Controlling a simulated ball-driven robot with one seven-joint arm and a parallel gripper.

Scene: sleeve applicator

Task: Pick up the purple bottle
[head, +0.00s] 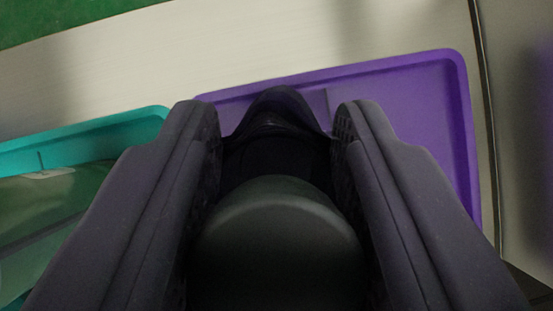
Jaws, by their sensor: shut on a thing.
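My gripper (277,140) fills the lower middle of the head view, pointing away over a purple tray. Its two dark fingers are closed on a dark, purplish object (278,106), which looks like the purple bottle. Only its dark rounded top end shows between the fingertips, with a dark body behind it. The rest of it is hidden by the fingers and the grey rounded part in front. I cannot tell whether it touches the tray.
A purple tray (425,88) with a raised rim lies under and right of the gripper. A teal tray (85,137) with a greenish, clear-looking item (50,205) is at left. The pale table (240,40) is bare behind them. A dark seam (486,100) runs down the right.

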